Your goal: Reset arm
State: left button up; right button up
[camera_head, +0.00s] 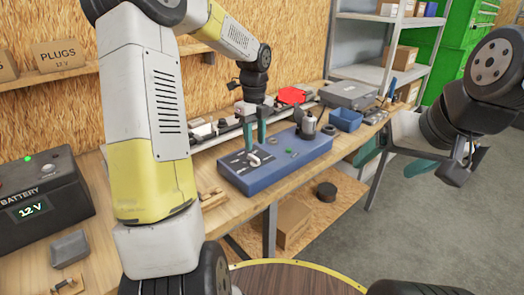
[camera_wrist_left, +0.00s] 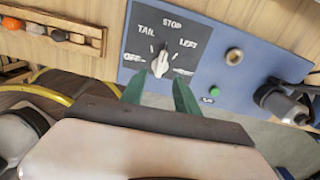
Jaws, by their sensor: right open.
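The blue control box (camera_head: 285,165) lies on the bench. Its dark dial panel, with a white knob (camera_wrist_left: 154,66), faces up; the readable labels include OFF, TAIL, STOP and LEFT. The knob's tip appears to point near STOP. My left gripper (camera_head: 256,131) hangs over the dial end of the box, pointing down. In the left wrist view its teal fingers (camera_wrist_left: 158,92) are spread and empty, with the knob just beyond the tips. Whether they touch the panel I cannot tell. My right gripper (camera_head: 450,163) is open and empty in the air at the right, off the bench.
A black 12 V battery unit (camera_head: 42,200) and a grey tray (camera_head: 69,248) stand at the left. A blue bin (camera_head: 346,120), grey case (camera_head: 347,95) and red part (camera_head: 291,95) lie further back. Shelves and a green cabinet stand behind.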

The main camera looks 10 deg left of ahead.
pick_arm(q)
jog(key=shift+r, duration=0.15)
jog(key=s+d+r+n+t+h, duration=0.1)
jog(key=s+r+n+t, duration=0.2)
jog(key=s+r+n, duration=0.3)
jog(key=s+d+r+n+t+h, duration=0.1)
jog(key=s+r+n+t, duration=0.2)
jog(key=s+n, duration=1.4)
notch_tip(320, 180, up, 3)
jog(key=shift+s+f+n, duration=0.1)
jog(key=shift+s+n, duration=0.2)
jog(key=shift+s, duration=0.05)
